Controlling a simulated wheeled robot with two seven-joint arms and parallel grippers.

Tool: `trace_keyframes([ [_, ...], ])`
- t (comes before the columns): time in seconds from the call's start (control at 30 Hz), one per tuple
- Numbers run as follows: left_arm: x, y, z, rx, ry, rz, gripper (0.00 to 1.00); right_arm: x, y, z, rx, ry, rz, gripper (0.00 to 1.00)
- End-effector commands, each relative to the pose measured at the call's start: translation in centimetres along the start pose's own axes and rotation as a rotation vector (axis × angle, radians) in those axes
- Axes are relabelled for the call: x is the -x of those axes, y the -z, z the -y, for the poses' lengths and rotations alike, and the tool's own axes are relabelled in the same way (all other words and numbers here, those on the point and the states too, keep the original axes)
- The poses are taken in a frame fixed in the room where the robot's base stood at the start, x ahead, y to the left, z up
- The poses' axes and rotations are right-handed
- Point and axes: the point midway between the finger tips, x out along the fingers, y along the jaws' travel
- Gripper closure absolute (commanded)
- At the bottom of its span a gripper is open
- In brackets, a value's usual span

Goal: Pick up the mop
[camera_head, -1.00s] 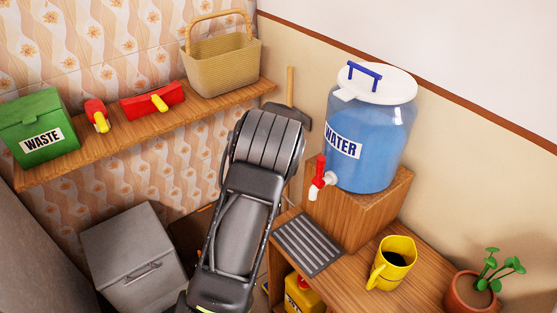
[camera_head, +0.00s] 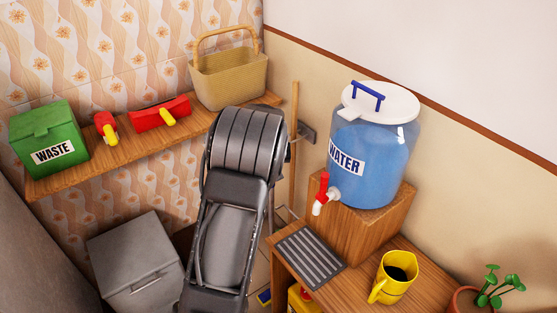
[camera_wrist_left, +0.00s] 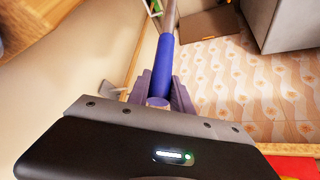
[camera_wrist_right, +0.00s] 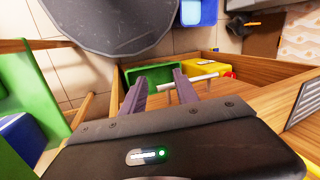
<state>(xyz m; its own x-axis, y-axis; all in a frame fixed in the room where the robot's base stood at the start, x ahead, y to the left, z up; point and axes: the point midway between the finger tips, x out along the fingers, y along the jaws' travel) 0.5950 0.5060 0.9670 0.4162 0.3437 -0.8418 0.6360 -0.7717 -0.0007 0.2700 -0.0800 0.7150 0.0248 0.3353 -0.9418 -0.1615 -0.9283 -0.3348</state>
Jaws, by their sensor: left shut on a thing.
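My left gripper (camera_wrist_left: 161,92) is shut on the blue grip of the mop (camera_wrist_left: 164,62) in the left wrist view. The mop's grey pole runs on upward from the blue grip to the top edge. The mop head is not seen. In the head view my arm hides the left gripper, and I cannot make out the mop there. My right gripper (camera_wrist_right: 156,90) is open in the right wrist view, with nothing held between its fingers.
A wall shelf (camera_head: 95,165) holds a green waste box (camera_head: 48,140) and a basket (camera_head: 229,78). A wooden pole (camera_head: 294,125) stands in the corner. The water jug (camera_head: 372,150) and yellow mug (camera_head: 397,275) stand right. A green bin (camera_wrist_right: 155,74) lies beyond my right fingers.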

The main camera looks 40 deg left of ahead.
Motion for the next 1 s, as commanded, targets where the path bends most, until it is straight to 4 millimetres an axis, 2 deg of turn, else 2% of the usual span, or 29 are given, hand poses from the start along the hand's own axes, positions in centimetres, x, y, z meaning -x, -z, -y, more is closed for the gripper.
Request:
trace_keyframes([
  [0.4, 3.3, -4.7, 8.7, 0.006, -0.001, -0.001, 1.0, 0.9, -0.1, 0.2, -0.001, -0.002, 0.003, 0.64],
  [0.53, 4.0, -5.8, 10.6, 0.005, -0.002, -0.002, 1.0, 1.0, -0.1, 0.2, -0.002, -0.003, 0.004, 0.64],
  [0.7, 4.4, -6.6, 11.9, 0.002, -0.002, -0.003, 1.0, 1.1, -0.1, 0.2, -0.002, -0.004, 0.004, 0.64],
  [1.0, 4.5, -6.8, 12.3, 0.0, -0.001, -0.004, 1.0, 1.1, 0.0, 0.2, -0.002, -0.004, 0.004, 0.64],
])
